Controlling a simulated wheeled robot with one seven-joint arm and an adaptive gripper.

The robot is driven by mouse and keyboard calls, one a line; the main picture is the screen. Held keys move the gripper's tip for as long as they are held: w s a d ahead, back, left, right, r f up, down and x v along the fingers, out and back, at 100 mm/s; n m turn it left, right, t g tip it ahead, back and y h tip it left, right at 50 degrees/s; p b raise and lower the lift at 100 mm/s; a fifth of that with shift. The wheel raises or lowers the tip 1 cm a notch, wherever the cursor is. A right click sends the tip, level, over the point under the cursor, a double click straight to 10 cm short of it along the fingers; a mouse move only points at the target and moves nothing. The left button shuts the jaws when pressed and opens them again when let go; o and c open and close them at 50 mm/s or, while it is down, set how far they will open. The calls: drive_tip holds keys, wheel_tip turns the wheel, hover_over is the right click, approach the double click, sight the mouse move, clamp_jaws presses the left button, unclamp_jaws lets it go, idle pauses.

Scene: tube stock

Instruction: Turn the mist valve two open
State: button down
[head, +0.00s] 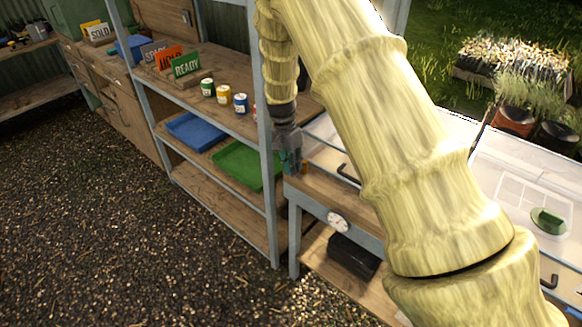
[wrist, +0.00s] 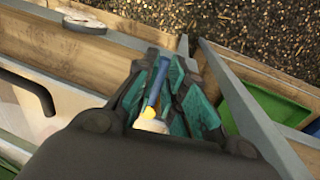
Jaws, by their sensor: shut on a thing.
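My gripper (head: 290,162) is at the left end of the workbench, beside the shelf post, pointing down. In the wrist view my gripper (wrist: 165,85) has its teal-padded fingers closed around a slim blue handle (wrist: 157,82). A yellow spot and a pale round part (wrist: 150,124) show at the near end of the handle, between the fingers. The handle looks like a valve lever, but its label and the valve body are hidden, so I cannot tell its number or how far it is turned. In the head view the fingers hide most of it.
A round gauge (head: 338,220) sits on the bench's front edge. A clear cover with a black handle (head: 347,174) is close by. The shelf holds a green tray (head: 236,165), a blue tray (head: 196,131), several cans and a READY sign (head: 187,66). The gravel floor is clear.

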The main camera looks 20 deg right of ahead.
drive_tip(key=shift+w+r, duration=0.15)
drive_tip(key=shift+w, duration=0.05)
idle(0.3)
drive_tip(key=c, duration=1.5)
unclamp_jaws()
drive_tip(key=shift+s, duration=0.1)
drive_tip(key=r, duration=0.4)
drive_tip(key=w+r, duration=0.1)
drive_tip(key=r, duration=0.2)
drive_tip(key=w+a+r, duration=0.1)
drive_tip(key=r, duration=0.3)
drive_tip(key=shift+w+r, duration=0.1)
drive_tip(key=shift+r, duration=0.2)
drive_tip(key=shift+d, duration=0.1)
